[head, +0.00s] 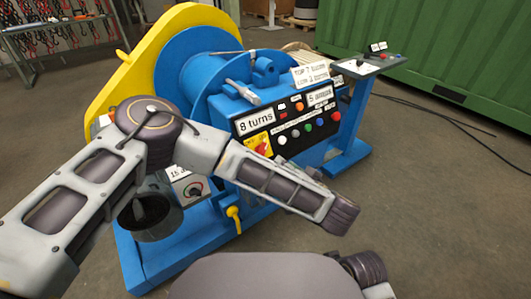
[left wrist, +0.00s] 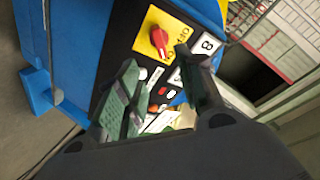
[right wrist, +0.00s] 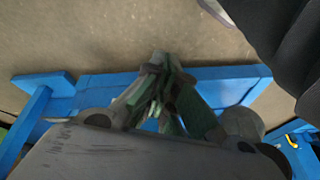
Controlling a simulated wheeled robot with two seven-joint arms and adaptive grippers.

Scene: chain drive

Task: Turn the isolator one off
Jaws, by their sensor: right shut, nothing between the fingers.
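The isolator is a red rotary knob (head: 262,147) on a yellow plate, at the left of the black control panel under the "8 turns" label. In the left wrist view the red knob (left wrist: 160,40) shows clearly, its handle slanted; I cannot read its position for sure. My left gripper (left wrist: 156,57) is open and empty, its fingers apart in front of the panel with the knob just beyond the fingertips. I cannot tell whether it touches. In the head view the left forearm hides most of that gripper. My right gripper (right wrist: 158,62) is shut and empty, pointing toward the blue base frame.
The control panel (head: 325,125) carries several coloured buttons beside the knob. A blue pedestal (head: 352,110) with a small panel stands to the right. A yellow handle (head: 234,218) sticks out low on the blue frame. A green container (head: 440,50) stands behind; the right floor is clear except for cables.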

